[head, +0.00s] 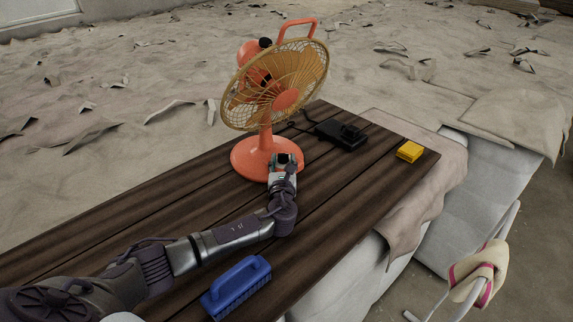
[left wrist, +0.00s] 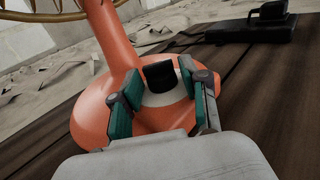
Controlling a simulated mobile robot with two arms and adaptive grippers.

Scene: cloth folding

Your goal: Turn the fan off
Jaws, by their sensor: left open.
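The orange fan (head: 265,150) stands upright on the dark wooden table, its yellowish caged head tilted upward. Its round base also shows in the left wrist view (left wrist: 88,122). A black knob (left wrist: 158,77) on a pale disc sits on that base. My left gripper (head: 284,160) reaches the front of the base. In the left wrist view its two green-padded fingers (left wrist: 158,92) are open, one on each side of the knob. I cannot tell whether they touch it. My right gripper is not in view.
The wooden table (head: 130,225) also holds a blue brush-like object (head: 236,287) near its front edge, a black device (head: 341,135) behind the fan's right side, and a yellow block (head: 410,151) at the right end. A pink-and-cream cloth item (head: 480,268) hangs at the lower right.

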